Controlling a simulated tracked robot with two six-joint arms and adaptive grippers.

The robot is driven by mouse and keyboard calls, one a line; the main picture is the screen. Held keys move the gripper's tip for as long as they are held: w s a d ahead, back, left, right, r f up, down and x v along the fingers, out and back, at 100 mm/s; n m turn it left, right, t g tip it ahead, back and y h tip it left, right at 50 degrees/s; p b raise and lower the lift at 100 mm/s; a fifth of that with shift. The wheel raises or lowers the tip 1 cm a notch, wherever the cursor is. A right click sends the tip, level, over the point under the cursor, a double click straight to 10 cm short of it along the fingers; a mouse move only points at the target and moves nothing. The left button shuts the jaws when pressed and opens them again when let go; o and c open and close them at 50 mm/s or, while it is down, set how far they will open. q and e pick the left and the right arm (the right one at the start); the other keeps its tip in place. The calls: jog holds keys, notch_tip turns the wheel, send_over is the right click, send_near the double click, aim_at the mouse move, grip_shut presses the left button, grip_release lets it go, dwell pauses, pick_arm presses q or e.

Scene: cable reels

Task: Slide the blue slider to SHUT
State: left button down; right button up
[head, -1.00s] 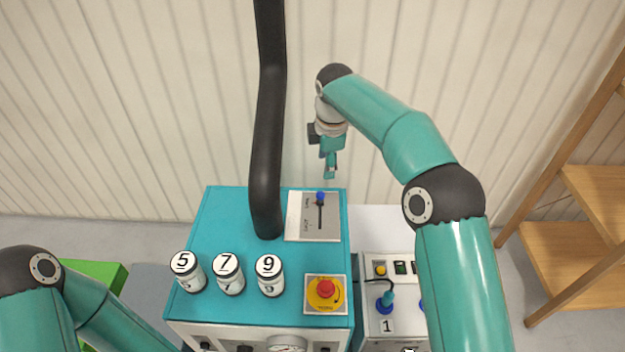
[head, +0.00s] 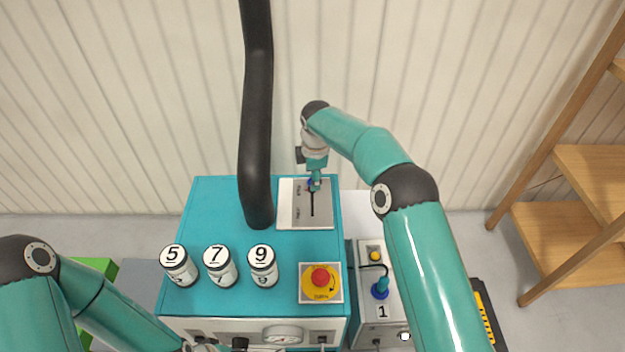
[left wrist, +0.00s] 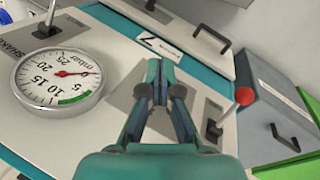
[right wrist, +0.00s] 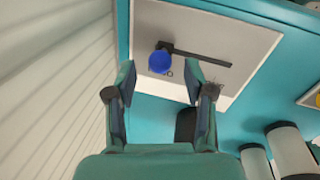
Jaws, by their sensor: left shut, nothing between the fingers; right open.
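The blue slider (right wrist: 160,62) is a round blue knob at one end of a dark straight slot in a pale panel (right wrist: 215,30). In the head view, that panel (head: 292,215) is on top of the teal cabinet, and the knob is at the slot's far end, mostly hidden by my right gripper (head: 315,187). In the right wrist view, my right gripper (right wrist: 160,72) is open, with the knob between and just beyond its fingertips. The panel's lettering is too small or covered to read. My left gripper (left wrist: 160,85) is shut and empty, by the cabinet's front.
A thick black hose (head: 257,120) rises left of the panel. Canisters 5, 7 and 9 (head: 217,266) and a red emergency button (head: 320,276) stand on the teal cabinet (head: 210,200). A gauge (left wrist: 58,77) and red-knobbed lever (left wrist: 244,96) are near my left gripper.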

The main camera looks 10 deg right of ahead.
jog(key=shift+w+f, duration=0.25)
jog(key=shift+f, duration=1)
grip_shut()
